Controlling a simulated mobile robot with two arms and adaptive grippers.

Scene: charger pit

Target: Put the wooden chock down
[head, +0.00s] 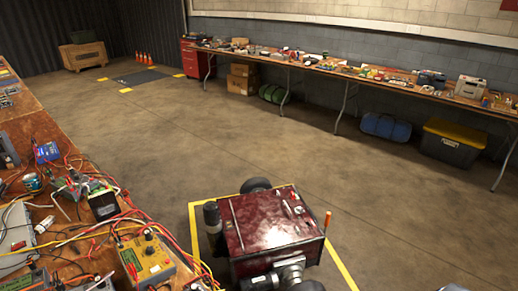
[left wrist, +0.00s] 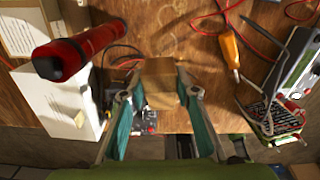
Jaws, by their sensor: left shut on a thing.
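The wooden chock (left wrist: 160,82) is a light brown block in the left wrist view. My left gripper (left wrist: 162,88) is shut on it, with one teal finger on each side. The chock is over or on a brown wooden bench top (left wrist: 165,30); I cannot tell whether it touches the surface. Neither the chock nor my grippers can be made out in the head view. My right gripper is in no view.
Around the chock are a red cylinder (left wrist: 85,48), a white box (left wrist: 68,105), an orange-handled tool (left wrist: 230,47) and red cables. In the head view, a cluttered bench (head: 22,118) runs along the left. A dark red wheeled machine (head: 265,230) stands on open floor.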

